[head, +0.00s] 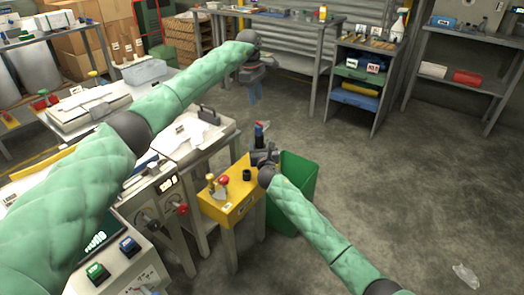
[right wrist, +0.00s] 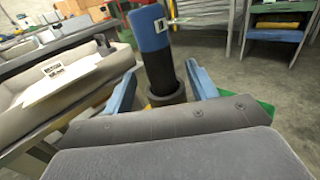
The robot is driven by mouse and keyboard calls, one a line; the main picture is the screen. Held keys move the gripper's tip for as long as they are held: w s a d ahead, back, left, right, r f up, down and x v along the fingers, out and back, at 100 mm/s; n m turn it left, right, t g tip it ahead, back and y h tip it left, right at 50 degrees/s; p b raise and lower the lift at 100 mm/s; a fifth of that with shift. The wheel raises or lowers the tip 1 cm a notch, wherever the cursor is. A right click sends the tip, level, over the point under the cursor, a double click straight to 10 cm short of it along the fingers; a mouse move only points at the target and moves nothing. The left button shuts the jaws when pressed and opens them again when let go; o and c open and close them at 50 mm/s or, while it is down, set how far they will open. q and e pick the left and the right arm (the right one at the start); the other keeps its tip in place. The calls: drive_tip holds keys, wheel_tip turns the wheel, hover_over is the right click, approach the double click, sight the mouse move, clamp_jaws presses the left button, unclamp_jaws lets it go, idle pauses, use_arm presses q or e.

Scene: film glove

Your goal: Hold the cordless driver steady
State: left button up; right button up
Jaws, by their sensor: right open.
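An upright tool with a blue top and black lower body, seemingly the cordless driver (right wrist: 151,32), stands between the fingers of my right gripper (right wrist: 160,88) in the right wrist view. Its lower end meets a dark round collar (right wrist: 166,99). Both blue fingers are spread, one on each side, with visible gaps. In the head view the driver (head: 260,130) shows as a small blue and red shape at my right gripper (head: 263,153), by the yellow stand. My left gripper (head: 254,93) hangs fingers down above the floor, away from the driver; its opening is unclear.
The yellow stand (head: 237,205) carries a red knob (head: 223,180) and a black cup (head: 246,174). A green bin (head: 298,180) stands right beside it. Grey machines fill the left, and shelves line the back. The floor (head: 400,180) at right is mostly clear.

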sight(260, 142)
drive_tip(key=shift+w+a, duration=0.15)
drive_tip(key=shift+w, duration=0.75)
drive_tip(key=shift+w+a, duration=0.1)
drive_tip(key=shift+w, duration=0.75)
